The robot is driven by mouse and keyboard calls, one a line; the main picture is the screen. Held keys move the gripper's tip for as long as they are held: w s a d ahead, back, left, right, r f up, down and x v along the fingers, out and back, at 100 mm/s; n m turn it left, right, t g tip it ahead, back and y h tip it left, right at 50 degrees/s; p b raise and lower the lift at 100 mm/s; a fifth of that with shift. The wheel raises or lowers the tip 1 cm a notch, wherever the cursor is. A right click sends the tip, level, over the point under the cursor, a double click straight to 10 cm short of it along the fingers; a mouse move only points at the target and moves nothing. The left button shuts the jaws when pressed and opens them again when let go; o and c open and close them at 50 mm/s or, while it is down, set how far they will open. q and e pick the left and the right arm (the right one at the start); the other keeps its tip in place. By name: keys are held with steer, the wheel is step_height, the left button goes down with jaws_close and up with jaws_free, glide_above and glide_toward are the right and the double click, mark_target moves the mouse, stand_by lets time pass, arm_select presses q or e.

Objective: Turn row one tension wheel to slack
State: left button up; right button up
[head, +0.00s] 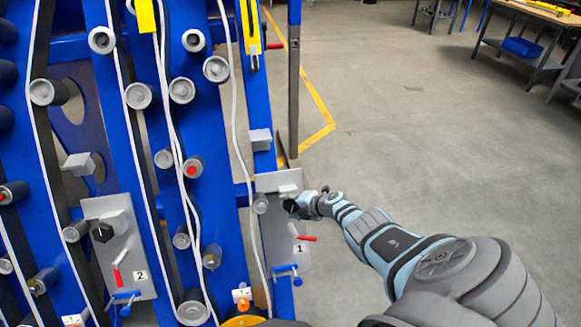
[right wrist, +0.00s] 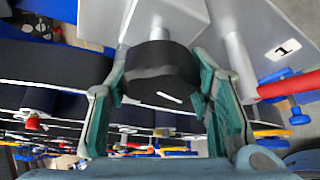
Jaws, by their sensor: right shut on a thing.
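The row one panel (head: 272,235) is a grey plate marked "1" on the right blue post of the chassis. Its tension wheel is a black round knob (right wrist: 160,72) with a white mark line on its face, seen in the right wrist view. My right gripper (head: 292,206) reaches it from the right in the head view and mostly hides it there. In the right wrist view the green-padded fingers of my right gripper (right wrist: 163,95) stand on both sides of the wheel, shut on it. My left gripper does not show.
A red lever (head: 306,238) and a blue handle (head: 288,272) sit just below the wheel. Panel two (head: 130,245) with its own black knob (head: 102,232) is at left. White belts run among rollers. Floor (head: 400,130) at right is free; a workbench (head: 530,40) stands far back.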

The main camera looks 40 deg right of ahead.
mark_target(294, 205)
steer(key=shift+r, duration=0.1)
stand_by(0.3)
steer(key=o, duration=1.2)
steer(key=shift+c, duration=0.2)
steer(key=shift+s+d+r, duration=0.2)
steer(key=shift+s+r, duration=0.05)
steer(key=shift+s, duration=0.25)
steer(key=v, duration=0.5)
steer(key=shift+s+r, duration=0.4)
steer(key=shift+r, duration=0.1)
